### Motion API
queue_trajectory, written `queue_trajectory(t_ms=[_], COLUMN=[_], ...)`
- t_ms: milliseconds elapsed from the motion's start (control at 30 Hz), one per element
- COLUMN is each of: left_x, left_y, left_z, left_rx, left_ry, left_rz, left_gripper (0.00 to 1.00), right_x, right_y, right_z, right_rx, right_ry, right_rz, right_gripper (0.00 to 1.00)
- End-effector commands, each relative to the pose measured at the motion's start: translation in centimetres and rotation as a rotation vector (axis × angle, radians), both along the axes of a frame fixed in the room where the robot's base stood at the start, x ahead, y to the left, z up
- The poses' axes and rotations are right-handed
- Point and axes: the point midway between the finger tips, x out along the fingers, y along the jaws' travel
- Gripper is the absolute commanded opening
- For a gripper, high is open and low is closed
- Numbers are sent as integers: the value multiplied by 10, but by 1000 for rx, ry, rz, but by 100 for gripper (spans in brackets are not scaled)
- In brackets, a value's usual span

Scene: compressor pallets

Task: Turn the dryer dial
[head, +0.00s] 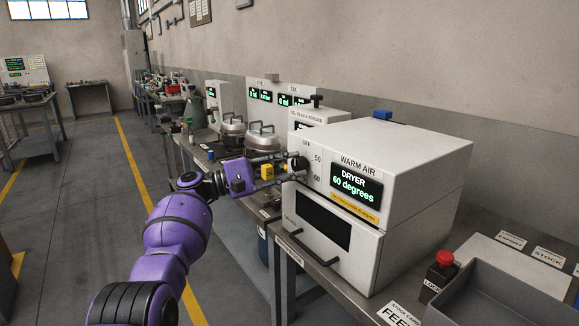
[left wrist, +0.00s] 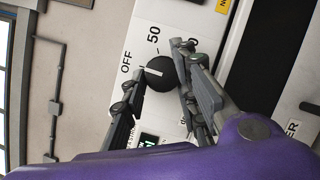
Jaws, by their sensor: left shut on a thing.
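The dryer (head: 400,160) is a white box labelled WARM AIR on the bench at the right of the head view. Its green display (head: 355,189) reads DRYER 60 degrees. Its black dial (left wrist: 160,73) shows in the left wrist view with a white pointer line, among the marks OFF, 50 and a partly hidden mark. In the head view the dial is mostly behind the fingers. My left gripper (head: 292,167) is at the dial, its two fingers on either side of it and shut on it; it also shows in the left wrist view (left wrist: 158,88). My right gripper is not in view.
Below the dial is the dryer's dark window and handle (head: 303,255). A red stop button (head: 445,258) and a grey tray (head: 505,300) are at the right. Metal pots (head: 262,138) and other panels stand on the bench farther back.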

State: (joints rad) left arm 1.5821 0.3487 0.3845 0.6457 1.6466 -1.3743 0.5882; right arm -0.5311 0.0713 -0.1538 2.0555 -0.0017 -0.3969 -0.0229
Motion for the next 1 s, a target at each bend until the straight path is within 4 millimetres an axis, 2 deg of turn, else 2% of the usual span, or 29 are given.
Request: queue_trajectory(t_ms=[33, 167, 200, 300, 867, 1000], left_x=[3, 3, 3, 3, 1, 0], left_y=[1, 2, 2, 2, 0, 6], left_z=[14, 14, 14, 14, 6, 4], left_rx=[-14, -14, -14, -14, -6, -5], left_ry=[-17, -17, -17, -17, -7, -7], left_rz=[10, 10, 10, 10, 4, 4], left_gripper=[1, 1, 29, 40, 40, 40], right_x=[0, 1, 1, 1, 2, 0], right_y=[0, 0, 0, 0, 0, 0], right_z=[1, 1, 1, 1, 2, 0], right_rx=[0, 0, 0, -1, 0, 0], right_ry=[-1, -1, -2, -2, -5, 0], right_rz=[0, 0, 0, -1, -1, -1], right_gripper=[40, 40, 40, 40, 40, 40])
